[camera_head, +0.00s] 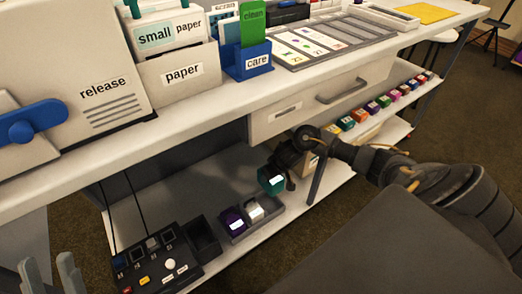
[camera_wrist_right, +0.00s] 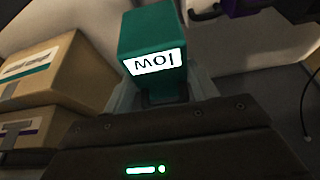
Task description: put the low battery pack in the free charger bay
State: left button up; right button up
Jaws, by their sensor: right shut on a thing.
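The low battery pack is a teal block with a white label (camera_head: 272,181). My right gripper (camera_head: 285,168) is shut on it, above the lower shelf. In the right wrist view the pack (camera_wrist_right: 155,35) sits between the fingers, its label reading "low" upside down. An empty black open box (camera_head: 203,240) stands left of the tray. I cannot tell which compartment is the free charger bay. My left gripper (camera_head: 48,262) is open and empty at bottom left.
A black panel with buttons (camera_head: 150,265) stands left of the empty box. The worktop's front edge and a drawer (camera_head: 290,110) overhang the shelf. A table leg (camera_head: 318,182) is right of the pack. Cardboard boxes (camera_wrist_right: 60,75) show left in the wrist view.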

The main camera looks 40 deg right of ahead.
jog(key=shift+w+a, duration=0.1)
jog(key=shift+w, duration=0.2)
jog(key=shift+w+a+f, duration=0.1)
jog(key=shift+a+f, duration=0.05)
jog(key=shift+f, duration=0.05)
jog(key=f, duration=0.4)
jog(key=shift+s+f+p, duration=0.1)
jog(key=shift+s+p, duration=0.1)
jog(key=shift+p, duration=0.1)
jog(key=shift+d+f, duration=0.2)
jog(key=shift+f, duration=0.3)
pick_arm(q)
jog(key=shift+w+d+f+g, duration=0.25)
jog(key=shift+d+f+g, duration=0.1)
jog(key=shift+g, duration=0.25)
jog(key=shift+a, duration=0.15)
